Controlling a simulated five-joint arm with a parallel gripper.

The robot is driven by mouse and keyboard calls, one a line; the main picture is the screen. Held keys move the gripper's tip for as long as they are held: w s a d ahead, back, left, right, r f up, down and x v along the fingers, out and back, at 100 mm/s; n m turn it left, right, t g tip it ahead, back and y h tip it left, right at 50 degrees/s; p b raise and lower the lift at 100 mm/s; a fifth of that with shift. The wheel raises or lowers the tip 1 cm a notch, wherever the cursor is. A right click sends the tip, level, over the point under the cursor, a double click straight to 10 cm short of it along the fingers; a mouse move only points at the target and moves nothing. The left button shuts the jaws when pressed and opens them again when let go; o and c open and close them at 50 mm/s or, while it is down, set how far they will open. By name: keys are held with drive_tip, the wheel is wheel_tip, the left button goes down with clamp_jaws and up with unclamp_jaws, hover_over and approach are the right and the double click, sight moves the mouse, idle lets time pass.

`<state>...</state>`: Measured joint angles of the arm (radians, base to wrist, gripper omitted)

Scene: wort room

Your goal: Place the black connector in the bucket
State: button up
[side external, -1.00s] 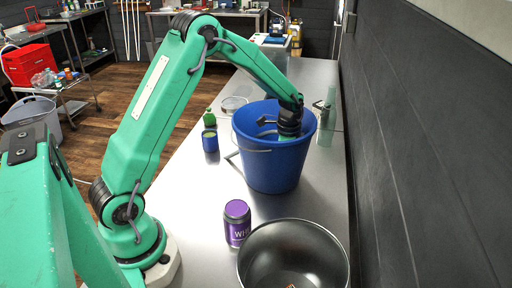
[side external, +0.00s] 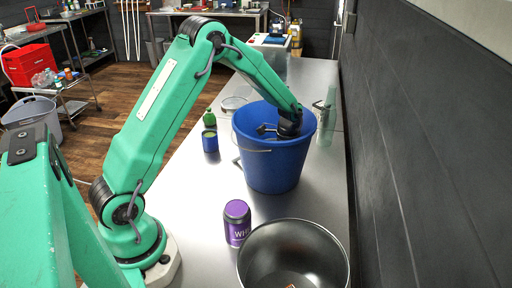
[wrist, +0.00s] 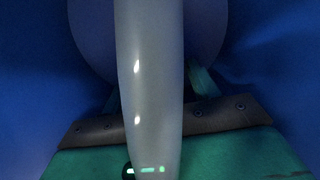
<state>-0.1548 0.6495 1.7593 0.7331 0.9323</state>
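The blue bucket (side external: 262,165) stands upright on the steel bench in the side external view. In the wrist view, my gripper (wrist: 154,84) has blue bucket wall on both sides and a pale round area beyond. Parts of its green fingers show left and right of a thick grey tube-like shape that covers the middle. The fingertips are hidden, so I cannot tell whether they are open or hold anything. I cannot make out the black connector in either view.
A purple-labelled jar (side external: 237,222) and a metal bowl (side external: 293,262) with a small orange thing stand nearer on the bench. A green-capped bottle (side external: 210,119) and a blue jar (side external: 210,141) are left of the bucket. A clear bottle (side external: 325,125) stands right, near the dark wall (side external: 430,170).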

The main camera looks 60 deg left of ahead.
wheel_tip(320, 180, up, 12)
drive_tip(key=shift+r, duration=0.15)
idle(0.7)
idle(0.4)
